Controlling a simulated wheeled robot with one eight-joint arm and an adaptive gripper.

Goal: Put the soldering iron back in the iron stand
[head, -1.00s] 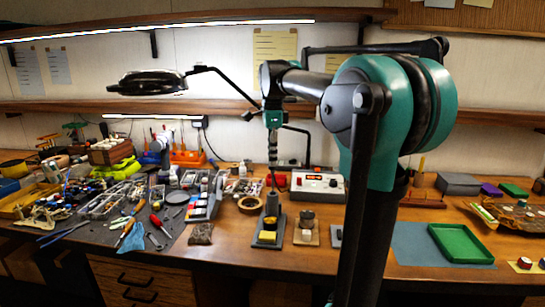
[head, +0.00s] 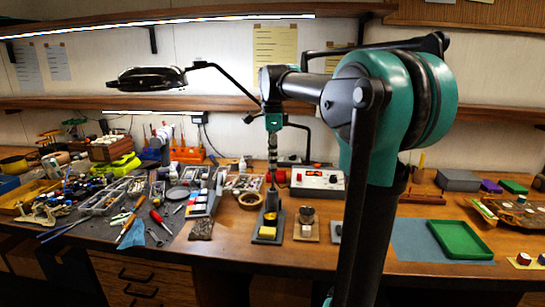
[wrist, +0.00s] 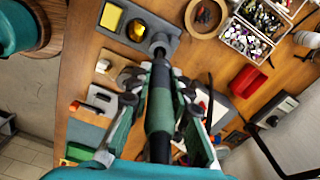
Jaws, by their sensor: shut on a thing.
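My gripper (wrist: 160,82) is shut around the dark handle of the soldering iron (wrist: 159,115). The iron points away from the wrist camera, toward the iron stand (wrist: 166,26). The stand has a yellow sponge, a cup of brass wool and a dark round holder. In the wrist view the iron's front end overlaps the holder; whether it has entered cannot be told. In the head view my gripper (head: 272,150) is above the stand (head: 265,239), with the iron (head: 272,176) hanging nearly upright over the holder.
A tape roll (head: 250,200) lies left of the stand. A small holder on a wooden base (head: 306,230) stands close right, and a white control box (head: 317,183) behind. Trays and tools crowd the left. A green tray (head: 460,241) lies right.

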